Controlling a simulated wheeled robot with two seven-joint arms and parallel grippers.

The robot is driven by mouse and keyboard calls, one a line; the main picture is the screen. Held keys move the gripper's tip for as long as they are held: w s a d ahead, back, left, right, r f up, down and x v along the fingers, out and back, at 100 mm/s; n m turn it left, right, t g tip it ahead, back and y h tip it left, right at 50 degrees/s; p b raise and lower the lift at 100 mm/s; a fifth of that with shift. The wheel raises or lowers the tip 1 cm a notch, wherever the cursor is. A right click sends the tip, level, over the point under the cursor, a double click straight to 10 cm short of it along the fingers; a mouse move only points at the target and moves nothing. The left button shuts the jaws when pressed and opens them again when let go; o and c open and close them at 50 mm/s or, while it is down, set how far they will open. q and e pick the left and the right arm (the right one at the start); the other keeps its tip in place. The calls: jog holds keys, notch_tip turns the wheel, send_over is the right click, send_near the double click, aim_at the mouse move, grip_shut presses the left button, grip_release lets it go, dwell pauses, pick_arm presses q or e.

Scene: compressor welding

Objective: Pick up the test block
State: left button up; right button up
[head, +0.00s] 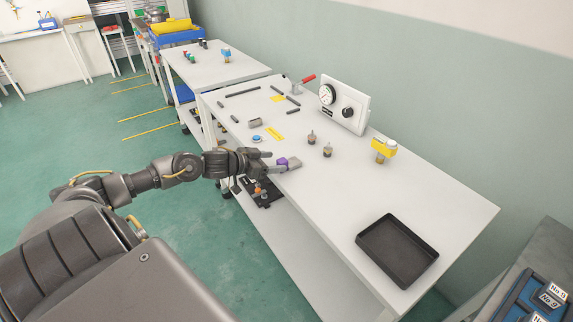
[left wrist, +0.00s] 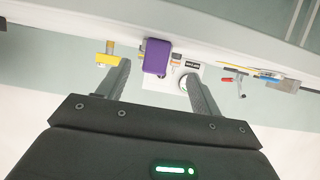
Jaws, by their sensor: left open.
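A small purple block (head: 282,161), which I take to be the test block, is at the near long edge of the white table, with a grey piece (head: 295,163) right beside it. My left gripper (head: 271,161) is open at the table's edge, its fingers pointing at the purple block. In the left wrist view the purple block (left wrist: 157,55) shows in the gap between the tips of my open left gripper (left wrist: 157,72). I cannot tell whether the fingers reach around it. Nothing looks gripped. My right gripper is not in view.
The white table (head: 330,210) has a black tray (head: 398,250) at its near right end. Two small knobbed pieces (head: 327,150) stand beyond the block. A gauge panel (head: 343,105) and a yellow-topped fitting (head: 384,149) stand at the back. The table between block and tray is clear.

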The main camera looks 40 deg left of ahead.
aim_at(278, 163)
pick_arm(q)
jog(key=x, duration=0.4)
jog(key=shift+w+d+f, duration=0.1)
jog(key=shift+w+d, duration=0.05)
jog(key=shift+d, duration=0.25)
jog(key=shift+w+d+f, duration=0.1)
jog(key=shift+w+f, duration=0.05)
jog(key=shift+w, duration=0.05)
jog(key=c, duration=1.2)
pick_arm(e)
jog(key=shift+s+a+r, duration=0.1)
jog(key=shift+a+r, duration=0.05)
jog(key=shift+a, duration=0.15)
